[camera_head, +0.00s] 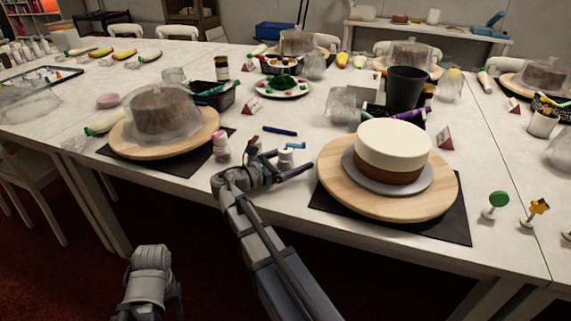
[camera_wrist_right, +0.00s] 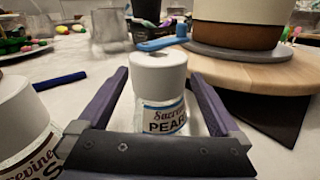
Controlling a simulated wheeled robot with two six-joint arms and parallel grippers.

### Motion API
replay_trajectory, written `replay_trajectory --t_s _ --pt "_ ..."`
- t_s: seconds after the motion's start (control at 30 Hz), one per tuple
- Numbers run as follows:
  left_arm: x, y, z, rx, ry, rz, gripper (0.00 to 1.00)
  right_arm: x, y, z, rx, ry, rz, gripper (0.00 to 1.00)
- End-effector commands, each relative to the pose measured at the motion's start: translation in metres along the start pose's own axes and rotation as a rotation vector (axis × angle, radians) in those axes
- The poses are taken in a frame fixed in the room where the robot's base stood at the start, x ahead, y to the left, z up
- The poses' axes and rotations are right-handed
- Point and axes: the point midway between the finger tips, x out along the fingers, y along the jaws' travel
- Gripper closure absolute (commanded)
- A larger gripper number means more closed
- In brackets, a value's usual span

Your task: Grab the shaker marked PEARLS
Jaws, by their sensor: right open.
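The shaker marked PEARLS (camera_wrist_right: 160,92) stands upright on the table, with a white lid and a label reading "PEAR…", its end cut off from view. In the head view the same small white shaker (camera_head: 286,158) is at the table's front edge, left of the cake. My right gripper (camera_head: 282,155) is open, with one finger on each side of the shaker. In the wrist view gaps show between the fingers and the shaker. A second shaker (camera_wrist_right: 20,125) with a white lid stands just outside the left finger. My left gripper is not in view.
A two-tone cake (camera_head: 393,150) on a wooden turntable (camera_head: 335,178) stands close on the right. A covered cake (camera_head: 160,112) is on the left. A pink-and-white shaker (camera_head: 222,148) is left of my right gripper. A blue pen (camera_head: 279,130) lies behind.

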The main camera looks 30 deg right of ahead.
Motion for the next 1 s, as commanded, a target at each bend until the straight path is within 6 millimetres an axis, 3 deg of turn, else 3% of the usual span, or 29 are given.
replay_trajectory --t_s 0.23,1.0 --pt "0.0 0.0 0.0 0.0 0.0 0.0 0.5 0.0008 0.0001 0.0 0.0 0.0 0.0 0.02" --pt "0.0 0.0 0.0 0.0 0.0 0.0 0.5 0.0005 0.0001 -0.0001 0.0 0.0 0.001 0.89"
